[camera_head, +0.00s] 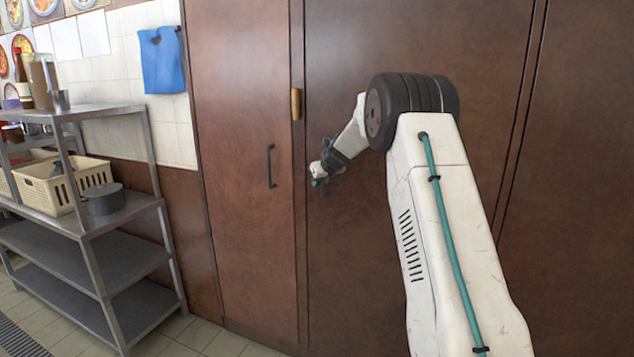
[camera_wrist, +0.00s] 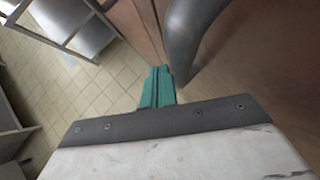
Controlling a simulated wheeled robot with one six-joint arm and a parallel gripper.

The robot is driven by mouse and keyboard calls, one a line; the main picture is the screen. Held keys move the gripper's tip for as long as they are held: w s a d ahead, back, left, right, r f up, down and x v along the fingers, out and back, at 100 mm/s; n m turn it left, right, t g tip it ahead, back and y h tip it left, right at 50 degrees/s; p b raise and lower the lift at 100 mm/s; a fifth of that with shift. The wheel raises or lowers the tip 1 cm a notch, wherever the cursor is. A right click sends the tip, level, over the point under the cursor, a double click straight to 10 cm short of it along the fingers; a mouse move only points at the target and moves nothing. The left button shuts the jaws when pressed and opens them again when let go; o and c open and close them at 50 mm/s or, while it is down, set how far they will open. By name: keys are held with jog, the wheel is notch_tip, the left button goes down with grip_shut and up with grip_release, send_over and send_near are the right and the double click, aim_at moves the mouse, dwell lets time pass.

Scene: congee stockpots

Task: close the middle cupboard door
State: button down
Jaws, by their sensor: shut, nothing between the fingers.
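The middle cupboard door (camera_head: 400,260) is a wide brown panel behind my arm. It looks nearly flush with its neighbours; I cannot tell whether a small gap is left. In the wrist view, brown door surface (camera_wrist: 262,88) fills the right side. A grey curved handle (camera_wrist: 185,45) stands out close by the fingers. My gripper (camera_head: 317,176) is at the door's left edge, by the seam with the left door. Its teal fingers (camera_wrist: 158,88) are together and empty, beside the handle. I cannot tell whether they touch it.
The narrow left door (camera_head: 240,220) has a black handle (camera_head: 271,166) and looks shut. A brass-coloured catch (camera_head: 295,104) sits at the seam. A metal shelf rack (camera_head: 130,262) with a cream basket (camera_head: 60,190) and a grey pot (camera_head: 105,200) stands left. Some tiled floor is clear.

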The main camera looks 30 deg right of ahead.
jog(key=s+a+r, duration=0.4)
jog(key=a+r, duration=0.3)
jog(key=a, duration=0.3)
jog(key=s+a+f+n+g+y, duration=0.1)
jog(key=s+a+f+n+g, duration=0.1)
jog(key=s+f+n, duration=0.45)
jog(key=s+a+r+n+g, duration=0.1)
jog(key=s+a+n+g, duration=0.1)
jog(key=s+a+n, duration=0.4)
jog(key=s+a+r+n+g, duration=0.1)
jog(key=s+a+n, duration=0.4)
jog(key=s+n, duration=0.8)
jog(key=s+a+r+n+g, duration=0.2)
jog(key=s+a+n, duration=0.4)
jog(key=s, duration=2.3)
jog(key=shift+s+a+r+n+g+h, duration=0.2)
jog(key=shift+s+a+n+g+h, duration=0.15)
jog(key=shift+n, duration=2)
